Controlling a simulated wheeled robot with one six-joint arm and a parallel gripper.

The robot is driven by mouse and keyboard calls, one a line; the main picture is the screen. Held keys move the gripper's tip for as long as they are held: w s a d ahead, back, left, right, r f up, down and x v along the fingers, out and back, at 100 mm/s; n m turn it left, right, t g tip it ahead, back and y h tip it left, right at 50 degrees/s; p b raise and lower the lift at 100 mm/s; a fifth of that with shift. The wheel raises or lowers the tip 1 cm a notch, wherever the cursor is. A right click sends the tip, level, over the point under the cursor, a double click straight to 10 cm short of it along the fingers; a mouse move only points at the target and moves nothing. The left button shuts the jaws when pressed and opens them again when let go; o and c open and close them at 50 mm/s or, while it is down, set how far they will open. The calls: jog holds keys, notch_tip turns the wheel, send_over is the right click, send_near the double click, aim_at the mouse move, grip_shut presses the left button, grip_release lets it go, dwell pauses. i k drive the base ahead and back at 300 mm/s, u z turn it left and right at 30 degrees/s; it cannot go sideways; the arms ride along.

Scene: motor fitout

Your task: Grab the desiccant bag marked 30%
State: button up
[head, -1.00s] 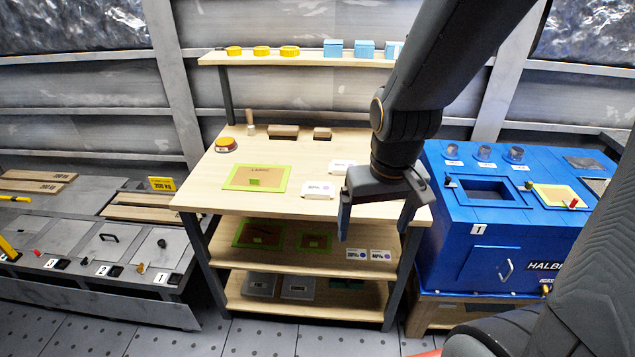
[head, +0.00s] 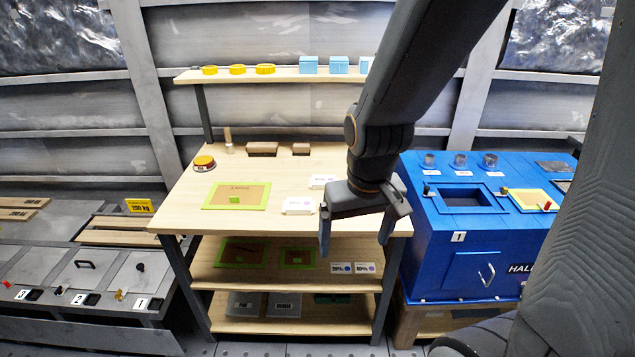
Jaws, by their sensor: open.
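Several white packets are in the head view, the likely desiccant bags. Two lie on the table top: a front packet (head: 299,205) and a back packet (head: 322,181), partly beside my gripper. Two more lie side by side on the middle shelf: a left packet (head: 341,268) and a right packet (head: 365,268), each with dark print and a small coloured dot. The printed percentages are too small to read surely, so I cannot tell which is marked 30%. My gripper (head: 356,240) is open and empty, fingers pointing down, seen over the table's front right edge.
A green-framed mat (head: 218,196) and an orange-topped button (head: 204,163) are on the wooden table (head: 250,161). A top shelf (head: 285,75) holds yellow rings and blue boxes. A blue machine (head: 455,250) stands right, grey lidded bins (head: 80,270) left.

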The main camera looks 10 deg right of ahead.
aim_at(292, 205)
jog(key=u, duration=0.4)
jog(key=k, duration=0.55)
jog(key=u, duration=0.85)
jog(key=i, duration=0.8)
jog(key=z, duration=0.55)
jog(key=i, duration=0.6)
jog(key=z, duration=0.95)
jog(key=i, duration=0.25)
jog(key=z, duration=0.25)
